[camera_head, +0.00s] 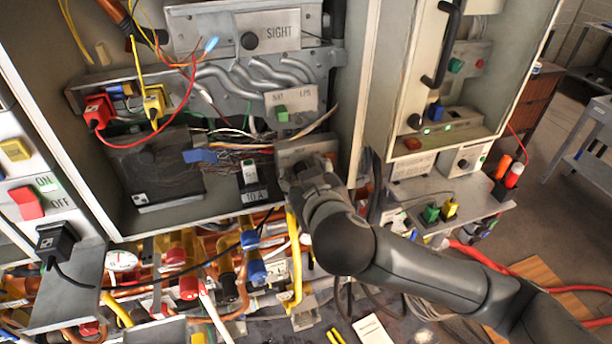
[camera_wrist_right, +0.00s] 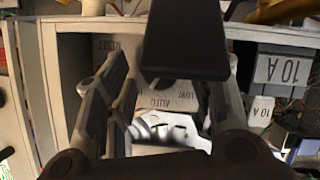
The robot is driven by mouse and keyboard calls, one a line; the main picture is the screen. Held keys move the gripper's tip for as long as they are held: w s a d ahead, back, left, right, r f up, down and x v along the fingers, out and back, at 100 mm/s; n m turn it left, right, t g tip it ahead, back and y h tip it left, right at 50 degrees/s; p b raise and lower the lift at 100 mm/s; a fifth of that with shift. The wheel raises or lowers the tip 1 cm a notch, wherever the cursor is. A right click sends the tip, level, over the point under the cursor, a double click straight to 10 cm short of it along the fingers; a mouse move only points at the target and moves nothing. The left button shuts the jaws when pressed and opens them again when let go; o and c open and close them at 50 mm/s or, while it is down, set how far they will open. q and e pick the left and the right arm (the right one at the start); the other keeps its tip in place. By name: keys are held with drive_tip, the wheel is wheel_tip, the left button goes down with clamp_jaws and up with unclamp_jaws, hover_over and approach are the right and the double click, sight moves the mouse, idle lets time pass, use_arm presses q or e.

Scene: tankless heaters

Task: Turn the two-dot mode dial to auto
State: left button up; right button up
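The panel with the mode dial (camera_head: 306,150) is in the middle of the head view, and my right gripper (camera_head: 300,178) covers most of it. In the right wrist view the panel's labels AUTO and LOW (camera_wrist_right: 168,102) appear upside down. A pale, knob-like shape (camera_wrist_right: 172,132), which looks like the dial, lies below them. My right gripper (camera_wrist_right: 168,120) has its fingers apart on either side of this shape; I cannot tell whether they touch it. The dial's dots and setting are not clear. My left gripper is not in view.
A 10 A switch (camera_head: 250,174) sits just left of the dial panel, with loose wires around it. The cabinet's right wall (camera_head: 359,90) is close on the other side. Pipes and valves (camera_head: 187,287) crowd the area below. A NAT/LPG panel (camera_head: 291,104) is above.

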drive_tip(key=shift+s, duration=0.1)
drive_tip(key=v, duration=0.7)
drive_tip(key=shift+s+d+r, duration=0.1)
drive_tip(key=shift+s, duration=0.05)
drive_tip(key=shift+c, duration=0.2)
